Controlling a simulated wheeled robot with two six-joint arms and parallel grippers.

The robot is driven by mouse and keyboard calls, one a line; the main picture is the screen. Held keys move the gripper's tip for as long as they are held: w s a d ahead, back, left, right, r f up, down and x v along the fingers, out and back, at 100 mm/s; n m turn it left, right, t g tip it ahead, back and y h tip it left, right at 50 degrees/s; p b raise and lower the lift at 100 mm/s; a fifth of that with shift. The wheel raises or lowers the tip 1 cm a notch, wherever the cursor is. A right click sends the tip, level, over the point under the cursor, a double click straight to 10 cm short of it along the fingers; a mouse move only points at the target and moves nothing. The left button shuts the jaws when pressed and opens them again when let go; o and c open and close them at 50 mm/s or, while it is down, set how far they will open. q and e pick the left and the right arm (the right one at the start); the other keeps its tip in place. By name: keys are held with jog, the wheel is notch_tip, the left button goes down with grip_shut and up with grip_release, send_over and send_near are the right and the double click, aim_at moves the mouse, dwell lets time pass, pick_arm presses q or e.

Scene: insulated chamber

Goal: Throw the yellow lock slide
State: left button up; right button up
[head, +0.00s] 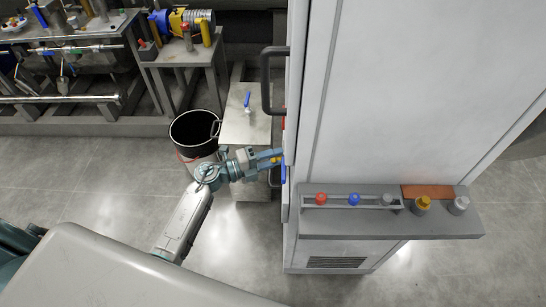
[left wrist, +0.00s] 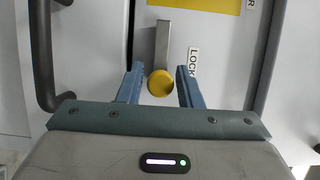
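The yellow lock slide knob (left wrist: 160,83) shows in the left wrist view, at the lower end of a grey metal slot plate (left wrist: 163,45) on the chamber's pale front. The word LOCK (left wrist: 193,62) is printed to the right of it. My left gripper (left wrist: 160,85) is open, with one blue finger on each side of the knob and a gap visible on both sides. My right gripper is not in view.
The tall white chamber (head: 400,90) has a dark handle (head: 272,80), which also shows in the left wrist view (left wrist: 42,60). A shelf (head: 390,226) with coloured knobs juts from its side. A black bucket (head: 195,130) stands behind my left arm. Grey floor is clear at left.

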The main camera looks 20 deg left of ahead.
pick_arm(q)
grip_shut()
jog(key=w, duration=0.1)
jog(key=w+a, duration=0.1)
jog(key=w, duration=0.1)
jog(key=w+b, duration=0.1)
jog(key=w, duration=0.1)
jog(key=shift+a+r, duration=0.1)
jog(key=shift+a, duration=0.15)
jog(key=shift+o, duration=0.6)
grip_release()
jog(key=shift+w, duration=0.1)
jog(key=shift+o, duration=1)
jog(key=shift+w, duration=0.1)
